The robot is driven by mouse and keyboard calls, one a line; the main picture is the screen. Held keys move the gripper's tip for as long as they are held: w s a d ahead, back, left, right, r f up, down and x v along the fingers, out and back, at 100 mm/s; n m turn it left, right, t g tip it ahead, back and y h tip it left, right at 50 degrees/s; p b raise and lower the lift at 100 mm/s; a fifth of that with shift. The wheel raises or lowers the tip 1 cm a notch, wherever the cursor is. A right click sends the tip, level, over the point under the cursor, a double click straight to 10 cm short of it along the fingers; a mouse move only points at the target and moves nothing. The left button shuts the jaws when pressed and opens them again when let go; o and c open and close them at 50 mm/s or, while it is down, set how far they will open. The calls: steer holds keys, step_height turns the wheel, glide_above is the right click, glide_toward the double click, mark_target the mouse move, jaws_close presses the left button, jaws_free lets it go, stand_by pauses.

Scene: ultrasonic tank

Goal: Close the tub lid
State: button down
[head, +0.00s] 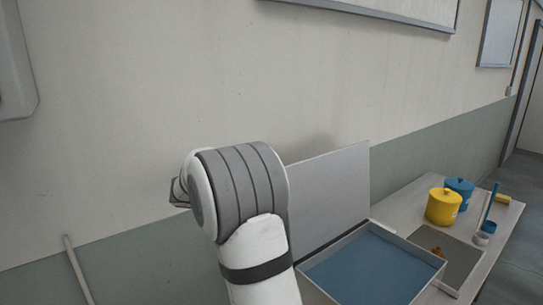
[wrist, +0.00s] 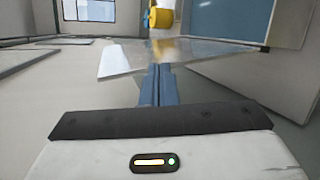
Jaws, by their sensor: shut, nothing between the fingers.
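The tub (head: 325,290) is a shallow open box with a blue surface inside, at the lower middle of the head view. Its lid (head: 330,190) is a flat grey panel that stands up, open, along the tub's wall side. My arm covers the lid's left part. My gripper (wrist: 156,72) is shut and empty in the wrist view; in the head view my arm hides most of it. A pale shiny plate (wrist: 172,58), probably the lid, lies just beyond the fingertips; I cannot tell whether they touch. The tub's blue inside also shows at upper right (wrist: 235,16).
Right of the tub are a shallow tray (head: 468,268) with a small brown item, a yellow canister (head: 443,207) and a blue canister (head: 460,190). Small blue and white cups stand near the table's right edge. The wall runs close behind the lid.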

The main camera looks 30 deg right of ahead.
steer(key=w+d+r+h+p, duration=0.2)
steer(key=w+r+h, duration=0.2)
steer(key=w, duration=0.3)
steer(key=s+d+p, duration=0.1)
steer(key=d+p, duration=0.2)
steer(key=d, duration=0.7)
steer(key=shift+s, duration=0.3)
steer(key=shift+r, duration=0.1)
steer(key=shift+m, duration=0.3)
